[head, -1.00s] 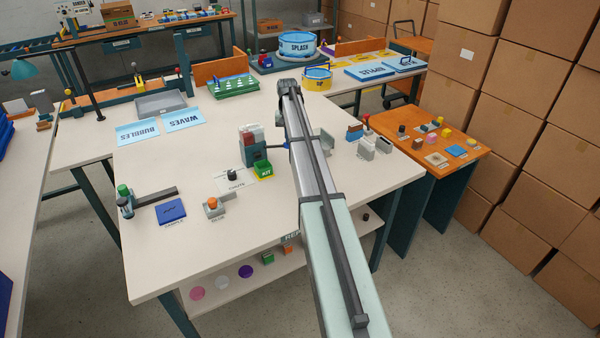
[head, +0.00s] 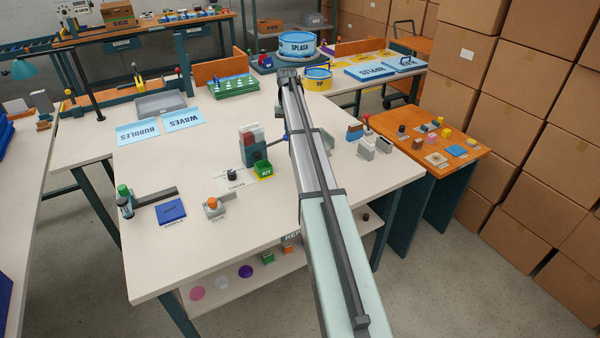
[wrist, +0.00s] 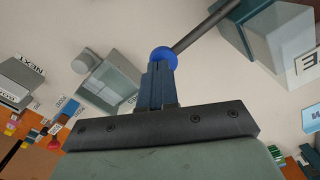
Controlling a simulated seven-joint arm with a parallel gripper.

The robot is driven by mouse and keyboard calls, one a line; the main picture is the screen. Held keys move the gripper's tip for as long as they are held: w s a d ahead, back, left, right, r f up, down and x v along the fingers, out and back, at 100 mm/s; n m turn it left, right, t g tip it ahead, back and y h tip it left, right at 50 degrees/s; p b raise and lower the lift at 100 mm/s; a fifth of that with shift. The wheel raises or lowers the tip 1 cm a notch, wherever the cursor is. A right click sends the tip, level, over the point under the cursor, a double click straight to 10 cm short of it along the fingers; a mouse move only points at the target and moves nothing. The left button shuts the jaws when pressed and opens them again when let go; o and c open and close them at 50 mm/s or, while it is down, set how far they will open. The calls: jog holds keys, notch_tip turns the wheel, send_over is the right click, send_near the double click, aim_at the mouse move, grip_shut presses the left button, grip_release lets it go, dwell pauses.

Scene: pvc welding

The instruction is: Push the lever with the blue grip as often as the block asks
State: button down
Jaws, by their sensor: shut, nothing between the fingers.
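The lever's blue round grip (wrist: 165,57) shows in the wrist view at the end of a dark rod (wrist: 205,24). The rod runs to a teal housing (wrist: 248,40). In the head view the lever's blue end (head: 287,138) sticks out rightward from the teal machine (head: 253,152) with a red and white top, partly behind my arm. My gripper (wrist: 157,68) is shut and empty, its fingertips right at the blue grip; contact cannot be told for sure. My arm hides the gripper in the head view. I cannot tell which block carries the request, or what it asks.
A green KIT bin (head: 263,170) sits before the machine. A grey box with a round knob (wrist: 106,82) is near my fingers. A blue sample plate (head: 171,211) and an orange-button box (head: 213,207) lie front left.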

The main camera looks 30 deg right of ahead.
jog(key=shift+r, duration=2.3)
notch_tip(320, 180, up, 5)
jog(key=shift+f, duration=3.05)
jog(key=shift+f, duration=0.1)
jog(key=shift+f, duration=0.35)
